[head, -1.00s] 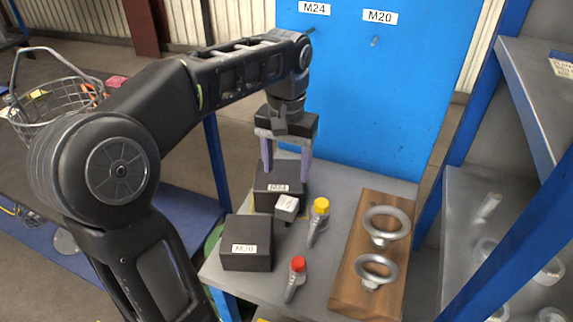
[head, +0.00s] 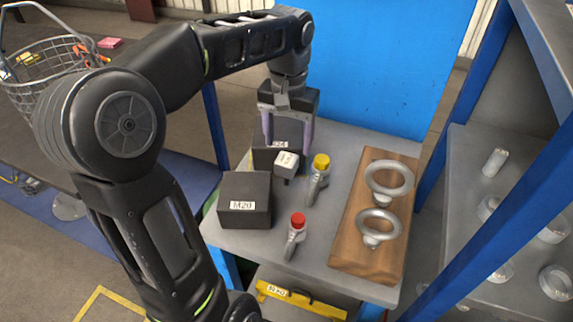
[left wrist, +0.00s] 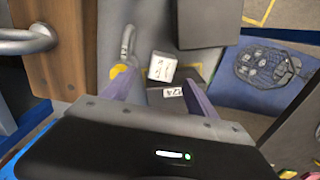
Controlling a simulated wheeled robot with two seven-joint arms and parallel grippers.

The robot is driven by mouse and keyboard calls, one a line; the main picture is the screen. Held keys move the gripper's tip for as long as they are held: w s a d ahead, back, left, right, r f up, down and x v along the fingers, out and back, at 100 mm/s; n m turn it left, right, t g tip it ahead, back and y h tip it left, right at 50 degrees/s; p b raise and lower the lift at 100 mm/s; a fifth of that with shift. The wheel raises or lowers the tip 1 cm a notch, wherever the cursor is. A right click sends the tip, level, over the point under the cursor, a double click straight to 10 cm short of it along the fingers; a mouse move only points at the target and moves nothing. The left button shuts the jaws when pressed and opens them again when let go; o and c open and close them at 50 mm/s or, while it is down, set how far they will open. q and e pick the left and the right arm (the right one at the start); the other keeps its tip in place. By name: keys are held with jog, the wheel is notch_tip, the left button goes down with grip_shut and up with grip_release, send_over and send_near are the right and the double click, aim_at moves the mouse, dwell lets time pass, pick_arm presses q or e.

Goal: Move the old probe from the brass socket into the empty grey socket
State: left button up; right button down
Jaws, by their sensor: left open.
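No brass socket, grey socket or probe can be made out for certain. My left gripper (head: 287,143) is open, pointing down over the black M24 box (head: 262,158). A small pale block with a printed label (head: 287,163) shows just below the fingertips, and its lower part is dark. In the left wrist view this block (left wrist: 162,67) lies just beyond the spread fingertips (left wrist: 158,86), with nothing visibly gripped. A grey piece with a yellow cap (head: 319,178) stands to the right, and a similar red-capped piece (head: 296,233) nearer. My right gripper is out of view.
A black M20 box (head: 246,188) sits left on the grey table (head: 310,255). A wooden board (head: 350,250) with two metal ring bolts (head: 388,180) lies right. A blue panel (head: 380,70) stands behind, blue-framed shelves (head: 470,150) right, a wire basket (head: 45,70) far left.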

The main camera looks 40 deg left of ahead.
aim_at(287, 159)
pick_arm(q)
jog(key=shift+f, duration=0.7)
jog(key=shift+s+f, duration=0.2)
jog(key=shift+f, duration=2.4)
grip_shut()
